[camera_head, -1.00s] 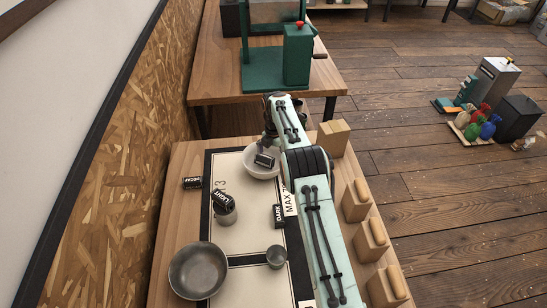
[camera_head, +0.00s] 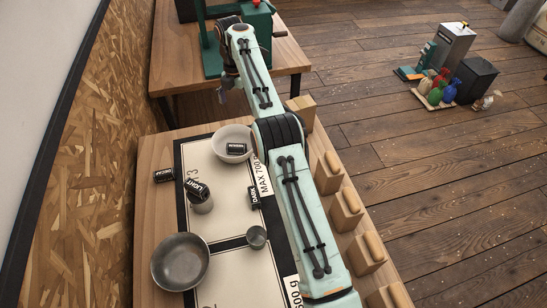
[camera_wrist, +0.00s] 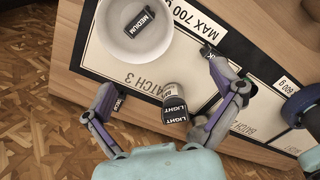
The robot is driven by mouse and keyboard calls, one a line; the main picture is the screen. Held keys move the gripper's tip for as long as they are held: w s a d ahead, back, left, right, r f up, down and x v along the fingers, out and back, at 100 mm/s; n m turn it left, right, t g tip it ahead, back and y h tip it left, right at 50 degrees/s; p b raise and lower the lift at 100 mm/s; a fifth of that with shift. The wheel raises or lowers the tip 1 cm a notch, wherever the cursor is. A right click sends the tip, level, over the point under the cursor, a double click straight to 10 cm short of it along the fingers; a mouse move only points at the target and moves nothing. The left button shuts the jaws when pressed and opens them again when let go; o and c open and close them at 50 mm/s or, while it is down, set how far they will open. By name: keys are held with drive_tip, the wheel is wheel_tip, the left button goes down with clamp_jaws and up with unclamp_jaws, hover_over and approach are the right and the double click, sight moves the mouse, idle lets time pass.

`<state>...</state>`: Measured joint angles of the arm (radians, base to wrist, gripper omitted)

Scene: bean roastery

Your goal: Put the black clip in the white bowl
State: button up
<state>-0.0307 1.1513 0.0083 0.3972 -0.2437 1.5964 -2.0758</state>
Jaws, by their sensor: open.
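The white bowl (camera_head: 220,134) stands at the far end of the table mat. A black clip with a white MEDIUM label (camera_head: 236,149) lies inside it. Both show at the top of the wrist view, the bowl (camera_wrist: 108,41) with the clip (camera_wrist: 139,21) resting inside. My gripper (camera_wrist: 148,84) is open and empty, its fingers spread wide. In the head view my gripper (camera_head: 222,95) is raised beyond the bowl, apart from bowl and clip; its fingertips are too small to make out there.
Other black labelled clips are near: DECAF (camera_head: 164,175) on the wood, LIGHT (camera_head: 197,189) on a small tin, DARK (camera_head: 254,198) on the mat. A metal pan (camera_head: 181,262) and small cup (camera_head: 257,238) stand nearer. Wooden blocks (camera_head: 345,208) line the right edge.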

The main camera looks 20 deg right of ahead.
drive_tip(key=s+r+m, duration=1.2)
drive_tip(key=s, duration=0.4)
drive_tip(key=s+f+m, duration=0.3)
drive_tip(key=s+m, duration=0.4)
drive_tip(key=s, duration=0.6)
drive_tip(key=s+d+f+m, duration=0.1)
drive_tip(key=s+f+m, duration=0.3)
drive_tip(key=s, duration=0.8)
drive_tip(key=m, duration=0.2)
drive_tip(key=shift+s+d+m+y, duration=0.25)
drive_tip(key=shift+s+m+y, duration=0.15)
